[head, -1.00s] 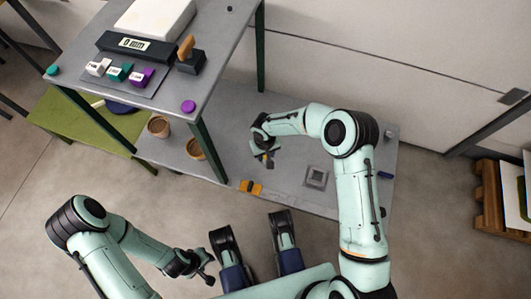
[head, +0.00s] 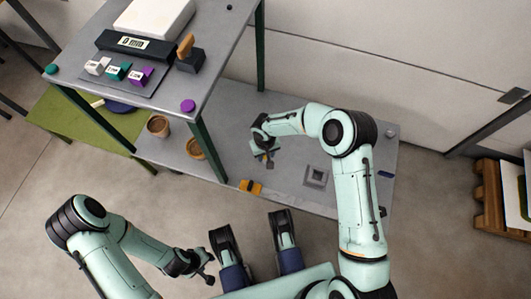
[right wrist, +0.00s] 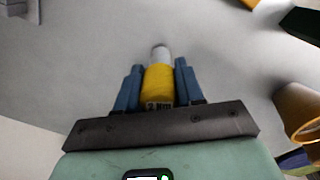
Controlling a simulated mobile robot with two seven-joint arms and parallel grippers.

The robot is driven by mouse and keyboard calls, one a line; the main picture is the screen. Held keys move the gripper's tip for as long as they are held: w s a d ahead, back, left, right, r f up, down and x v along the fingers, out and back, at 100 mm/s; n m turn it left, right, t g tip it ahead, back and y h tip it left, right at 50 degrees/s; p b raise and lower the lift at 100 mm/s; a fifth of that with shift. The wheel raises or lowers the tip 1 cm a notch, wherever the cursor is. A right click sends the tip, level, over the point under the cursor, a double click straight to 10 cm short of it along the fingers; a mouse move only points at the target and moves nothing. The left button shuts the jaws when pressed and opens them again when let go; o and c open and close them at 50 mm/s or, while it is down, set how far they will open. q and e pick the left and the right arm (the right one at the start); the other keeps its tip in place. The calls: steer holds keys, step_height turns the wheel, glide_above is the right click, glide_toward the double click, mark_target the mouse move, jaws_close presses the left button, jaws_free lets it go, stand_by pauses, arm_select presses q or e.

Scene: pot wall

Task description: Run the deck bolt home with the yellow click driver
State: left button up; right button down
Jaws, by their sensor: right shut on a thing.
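My right gripper (head: 268,160) is over the grey lower board, left of a grey square block. In the right wrist view its blue fingers (right wrist: 158,88) are shut on the yellow click driver (right wrist: 159,84), which has a pale grey end pointing away and a small printed label. In the head view the driver is too small to make out clearly. My left gripper (head: 203,268) is low at the left, away from the board; its finger gap is unclear. The grey square block (head: 316,176) has a raised centre; I cannot make out a bolt in it.
A grey upper shelf (head: 215,75) on green legs stands at the left, bearing white, teal and purple blocks and a display. Two brown pots (head: 158,126) are beneath. An orange-and-black piece (head: 251,186) lies at the board's front edge. The board's middle is clear.

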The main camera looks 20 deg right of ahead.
arm_select(q)
steer(key=shift+r, duration=0.15)
arm_select(e)
steer(key=shift+r, duration=0.35)
stand_by(0.3)
arm_select(q)
steer(key=shift+f, duration=0.25)
arm_select(e)
steer(key=shift+f, duration=0.75)
stand_by(4.1)
steer(key=c, duration=1.4)
jaws_free()
jaws_close()
